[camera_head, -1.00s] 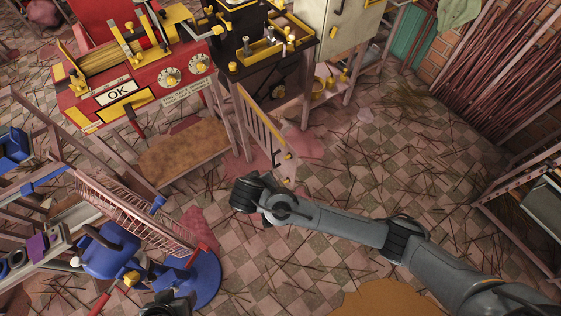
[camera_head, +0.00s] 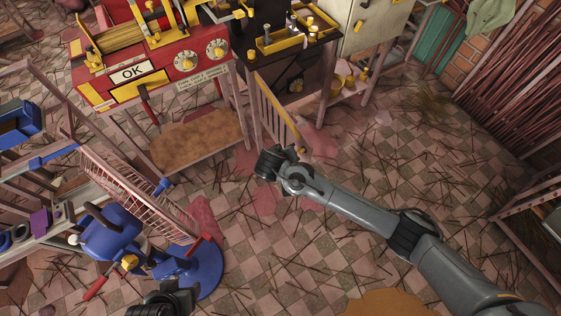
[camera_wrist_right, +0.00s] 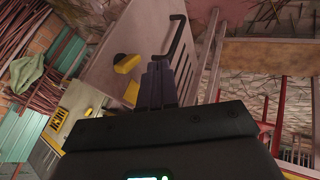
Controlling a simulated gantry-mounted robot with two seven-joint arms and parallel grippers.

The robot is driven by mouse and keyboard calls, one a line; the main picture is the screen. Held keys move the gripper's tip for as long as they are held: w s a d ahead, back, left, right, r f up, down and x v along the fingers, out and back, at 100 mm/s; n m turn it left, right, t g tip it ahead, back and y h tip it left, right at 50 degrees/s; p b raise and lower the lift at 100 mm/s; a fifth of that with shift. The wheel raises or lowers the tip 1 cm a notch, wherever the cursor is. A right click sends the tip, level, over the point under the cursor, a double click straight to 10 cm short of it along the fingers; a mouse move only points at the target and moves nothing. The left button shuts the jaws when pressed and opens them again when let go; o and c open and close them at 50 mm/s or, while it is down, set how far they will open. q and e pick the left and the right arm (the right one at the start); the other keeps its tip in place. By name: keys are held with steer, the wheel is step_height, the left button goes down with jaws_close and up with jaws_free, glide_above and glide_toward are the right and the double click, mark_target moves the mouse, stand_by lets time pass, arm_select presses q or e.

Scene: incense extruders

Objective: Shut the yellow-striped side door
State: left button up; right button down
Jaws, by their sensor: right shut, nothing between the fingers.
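The side door (camera_head: 277,118) is a narrow panel with yellow trim. It stands swung out from the dark machine's front in the head view. In the right wrist view it appears to be the pale panel (camera_wrist_right: 125,45) with a black handle, dark slots and yellow blocks. My right gripper (camera_wrist_right: 162,80) is shut and empty, its fingertips in front of this panel near the handle; I cannot tell whether they touch it. In the head view my right wrist (camera_head: 275,162) is at the door's near end and hides the fingers. My left gripper (camera_head: 175,298) shows partly at the bottom edge; its fingers are unclear.
A red machine marked OK (camera_head: 150,75) stands left of the door, beside the dark machine (camera_head: 290,70). A pale cabinet (camera_head: 372,22) is behind right. A blue stand (camera_head: 190,270) and a wire rack (camera_head: 125,185) are at left. The floor right of the door is open, with scattered sticks.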

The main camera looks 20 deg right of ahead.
steer(key=shift+w+d, duration=0.15)
steer(key=shift+d, duration=0.55)
steer(key=shift+w+d, duration=0.15)
steer(key=shift+d, duration=0.5)
